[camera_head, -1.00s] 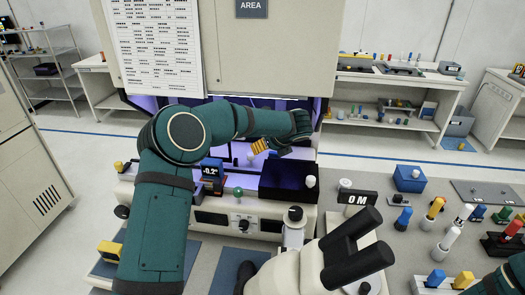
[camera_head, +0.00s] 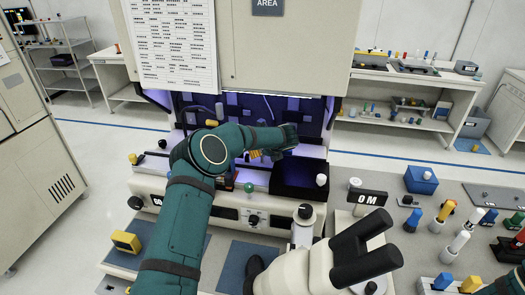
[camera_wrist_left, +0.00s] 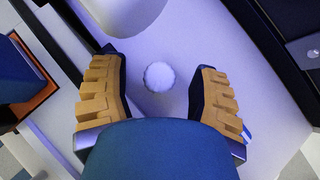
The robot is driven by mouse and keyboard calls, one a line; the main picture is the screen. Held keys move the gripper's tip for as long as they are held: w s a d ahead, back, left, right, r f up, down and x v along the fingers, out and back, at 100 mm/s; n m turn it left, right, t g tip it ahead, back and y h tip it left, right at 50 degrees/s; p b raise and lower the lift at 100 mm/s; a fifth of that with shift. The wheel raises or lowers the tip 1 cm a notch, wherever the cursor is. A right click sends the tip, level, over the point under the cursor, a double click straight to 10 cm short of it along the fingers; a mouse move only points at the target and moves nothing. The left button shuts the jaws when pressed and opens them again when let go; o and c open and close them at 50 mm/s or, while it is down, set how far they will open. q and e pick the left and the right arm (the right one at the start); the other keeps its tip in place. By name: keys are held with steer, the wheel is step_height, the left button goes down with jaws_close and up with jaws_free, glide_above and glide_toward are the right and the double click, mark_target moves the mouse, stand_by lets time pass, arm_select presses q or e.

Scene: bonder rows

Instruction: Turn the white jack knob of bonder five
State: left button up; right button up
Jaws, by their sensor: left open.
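My left gripper (camera_head: 258,154), with orange ridged fingers, is inside the lit bay of the bonder, pointing down; it is open. In the left wrist view, a round white knob (camera_wrist_left: 159,76) stands on a pale surface between the spread fingers of this gripper (camera_wrist_left: 158,98), touching neither. In the head view my arm and hand hide that spot. Another white knob (camera_head: 321,180) stands at the right end of the bonder front, beside a dark open box (camera_head: 299,192). No label reading five is legible. My right gripper is not in view.
A microscope with black eyepieces (camera_head: 362,240) stands in front. A green knob (camera_head: 249,187) and a black-topped post (camera_head: 305,212) are on the bonder front. The grey bench (camera_head: 395,232) at right holds several coloured pegs and a blue box (camera_head: 421,179).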

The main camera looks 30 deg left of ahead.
arm_select(q)
steer(key=shift+a+f, duration=0.1)
jaws_close()
steer(key=shift+m, duration=0.3)
steer(key=shift+a+m+t+h, duration=0.1)
steer(key=shift+m+t+h, duration=0.4)
steer(key=shift+m, duration=0.1)
steer(key=shift+s+m+t+h, duration=0.1)
steer(key=shift+m+t+h, duration=0.3)
steer(key=shift+m, duration=0.4)
steer(key=m+t+h+p, duration=0.1)
steer(key=m+h, duration=0.2)
steer(key=m, duration=0.1)
steer(key=shift+t, duration=0.4)
steer(key=shift+m+h, duration=1.6)
steer(key=shift+m, duration=0.6)
steer(key=shift+m+h, duration=0.3)
steer(key=shift+m, duration=0.2)
